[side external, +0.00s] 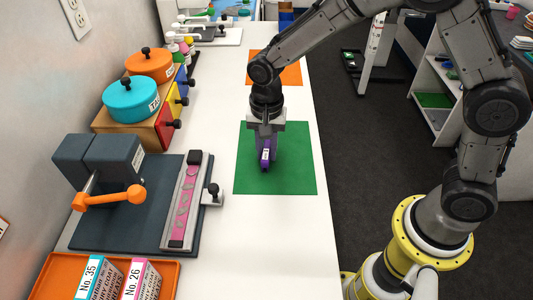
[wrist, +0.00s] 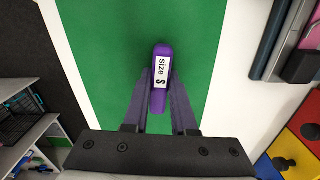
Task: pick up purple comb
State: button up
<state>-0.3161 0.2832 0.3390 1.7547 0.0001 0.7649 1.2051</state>
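The purple comb (wrist: 161,78) shows its rounded end and a white label reading "Size S" in the wrist view. It lies between the two fingers of my gripper (wrist: 160,82), with a fingertip close along each side. I cannot tell whether the fingers press on it or leave a thin gap. In the side external view the comb (side external: 266,155) is under my gripper (side external: 267,146), above the green mat (side external: 290,178). Its lower part is hidden, and I cannot tell whether it touches the mat.
A dark board with a pink-strip clamp (side external: 186,200) and an orange-handled device (side external: 108,180) stands to the left. Orange and teal pots (side external: 132,98) sit on a drawer unit behind. An orange tray (side external: 52,272) with boxes is at the front. White table is clear around the mat.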

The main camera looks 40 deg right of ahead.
aim_at(266, 148)
grip_shut()
jog(key=shift+r, duration=0.15)
jog(key=shift+r, duration=0.25)
notch_tip(266, 148, up, 2)
jog(key=shift+w+r, duration=0.1)
jog(key=s+d+r, duration=0.4)
jog(key=s+r, duration=0.6)
jog(key=s, duration=0.3)
jog(key=shift+s+d, duration=0.2)
jog(key=shift+s, duration=0.05)
